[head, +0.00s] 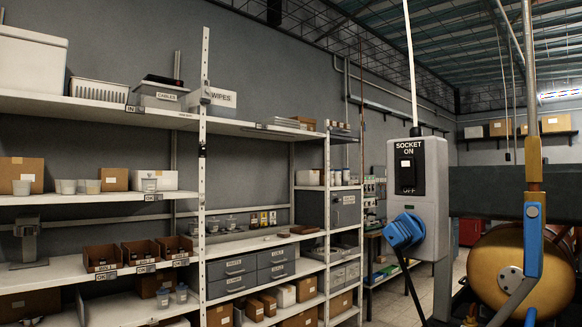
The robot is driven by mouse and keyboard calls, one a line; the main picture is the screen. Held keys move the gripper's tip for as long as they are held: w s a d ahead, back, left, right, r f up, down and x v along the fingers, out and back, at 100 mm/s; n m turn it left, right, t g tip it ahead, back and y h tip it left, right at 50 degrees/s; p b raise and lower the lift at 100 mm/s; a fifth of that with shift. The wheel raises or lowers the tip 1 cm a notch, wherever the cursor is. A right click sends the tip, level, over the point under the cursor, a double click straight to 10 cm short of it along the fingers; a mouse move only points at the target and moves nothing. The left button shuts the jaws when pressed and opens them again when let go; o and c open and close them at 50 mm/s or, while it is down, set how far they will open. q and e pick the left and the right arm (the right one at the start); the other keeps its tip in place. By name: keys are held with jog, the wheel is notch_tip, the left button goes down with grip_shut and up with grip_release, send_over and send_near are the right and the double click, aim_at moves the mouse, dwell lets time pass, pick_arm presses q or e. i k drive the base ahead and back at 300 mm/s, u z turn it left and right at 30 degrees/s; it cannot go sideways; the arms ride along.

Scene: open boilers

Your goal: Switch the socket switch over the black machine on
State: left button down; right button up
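The grey socket box (431,190) is large and close, right of the middle of the head view. Its black switch panel (406,168) is marked "SOCKET ON" at the top and "OFF" at the bottom. The panel's small size hides which way the switch is set. A blue plug (404,231) sits at the lower front of the box, with a black cable hanging from it. A dark horizontal body (490,190) shows behind the box to the right; I cannot tell if it is the black machine. Neither gripper shows.
A vertical pipe with a blue lever (533,238) stands right of the box, in front of a brass-coloured round vessel (498,270). White shelving (110,201) with bins and cartons fills the left. A strip of floor (391,295) shows between shelving and box.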

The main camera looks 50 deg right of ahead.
aim_at(406, 165)
jog(key=u, duration=0.15)
jog(key=k, duration=0.5)
jog(key=z, duration=2.65)
